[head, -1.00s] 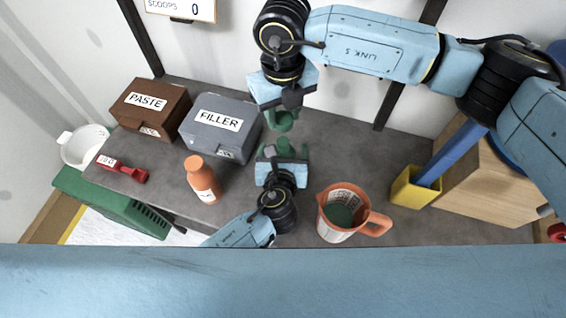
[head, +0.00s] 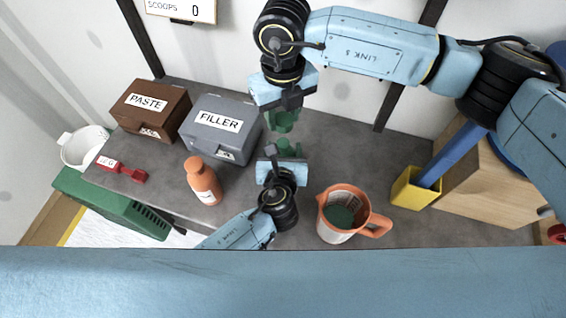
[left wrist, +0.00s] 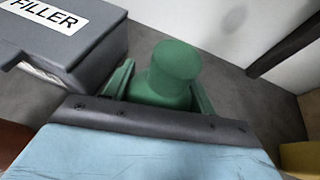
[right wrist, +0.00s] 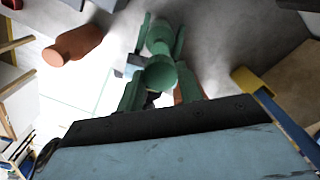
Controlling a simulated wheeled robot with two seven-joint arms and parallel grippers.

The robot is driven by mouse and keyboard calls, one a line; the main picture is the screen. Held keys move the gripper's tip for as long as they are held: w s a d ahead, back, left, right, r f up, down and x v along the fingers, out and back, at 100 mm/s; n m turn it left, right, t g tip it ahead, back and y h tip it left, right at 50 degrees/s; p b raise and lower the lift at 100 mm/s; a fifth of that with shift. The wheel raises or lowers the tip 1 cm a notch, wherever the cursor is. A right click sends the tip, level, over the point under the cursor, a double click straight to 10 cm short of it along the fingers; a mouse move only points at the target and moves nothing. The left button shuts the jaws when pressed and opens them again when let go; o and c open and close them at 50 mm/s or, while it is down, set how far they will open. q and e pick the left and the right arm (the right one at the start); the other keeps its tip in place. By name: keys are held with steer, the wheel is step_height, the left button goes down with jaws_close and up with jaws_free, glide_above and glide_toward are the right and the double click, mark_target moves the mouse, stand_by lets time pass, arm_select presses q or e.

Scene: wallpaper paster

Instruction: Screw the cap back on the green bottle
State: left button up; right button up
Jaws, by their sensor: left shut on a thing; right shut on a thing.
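The green bottle (left wrist: 165,85) stands between the fingers of my left gripper (head: 286,150). It shows best in the left wrist view, roughly upright, with its narrower top uppermost. My left gripper is shut on it, above the table. My right gripper (head: 282,118) hangs above, pointing down, and is shut on the green cap (right wrist: 159,73). In the right wrist view the cap's round end shows between the fingers, and the bottle (right wrist: 159,36) shows beyond it. In the head view a small gap separates the two grippers. Fingers partly hide both bottle and cap.
A grey FILLER box (head: 222,135) and brown PASTE box (head: 151,109) stand at the back left. An orange bottle (head: 203,181) stands left of my left gripper. A measuring jug (head: 343,212) and yellow holder (head: 415,188) stand to the right, with clear table between.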

glide_above(283, 143)
steer(key=shift+f, duration=2.5)
steer(key=shift+f, duration=0.1)
steer(key=shift+f, duration=0.8)
steer(key=shift+f, duration=0.55)
steer(key=m, duration=1)
steer(key=shift+f+m, duration=0.1)
steer(key=shift+m, duration=0.3)
steer(key=m, duration=0.9)
